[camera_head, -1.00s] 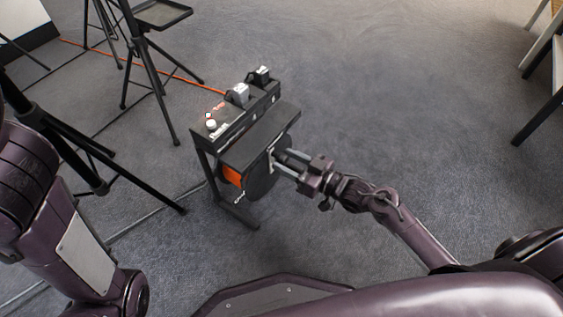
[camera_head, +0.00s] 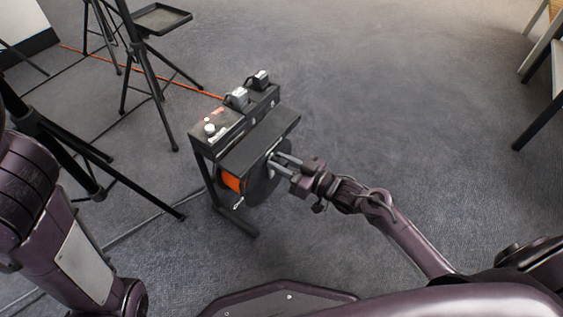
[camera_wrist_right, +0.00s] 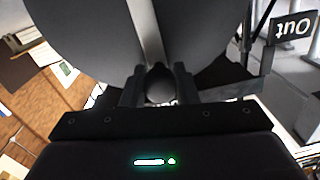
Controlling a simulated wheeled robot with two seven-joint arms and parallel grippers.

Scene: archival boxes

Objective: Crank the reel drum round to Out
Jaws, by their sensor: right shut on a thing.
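The reel drum (camera_head: 262,184) hangs in a black stand, with orange cable (camera_head: 230,180) wound behind its dark disc. In the right wrist view the disc (camera_wrist_right: 75,35) fills the top, with a pale crank arm (camera_wrist_right: 146,30) running down to a round crank knob (camera_wrist_right: 159,85). My right gripper (camera_head: 277,161) is shut on this knob; its fingers stand on both sides of it in the wrist view (camera_wrist_right: 158,88). An upside-down Out sign (camera_wrist_right: 293,28) is at the upper right there, apart from the knob. My left gripper is out of view.
The stand's top panel (camera_head: 222,126) carries a white knob and grey plugs. Black tripod legs (camera_head: 75,150) stand close on the left, and a tray stand (camera_head: 160,18) is behind. Thin cables cross the floor at left.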

